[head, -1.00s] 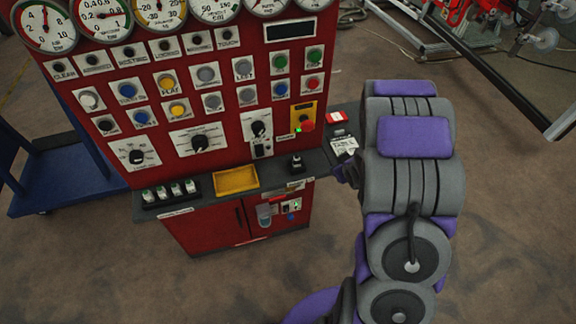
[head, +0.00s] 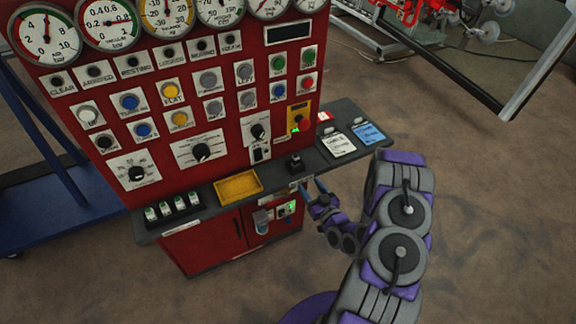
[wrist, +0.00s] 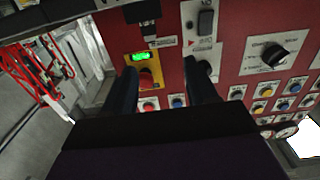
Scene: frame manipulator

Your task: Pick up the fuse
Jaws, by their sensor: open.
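Several small white and green cylinders, which look like the fuses (head: 165,209), stand in a black holder (head: 190,202) at the left end of the console's grey shelf. My gripper (head: 314,187) is open and empty, at the front of the shelf, right of the yellow tray and well to the right of the fuses. In the wrist view its two dark fingers (wrist: 163,88) are spread apart with only the red panel behind them. No fuse shows in the wrist view.
The red console (head: 200,75) carries gauges, buttons and knobs. A blue cart (head: 65,213) stands at left. The floor in front is clear.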

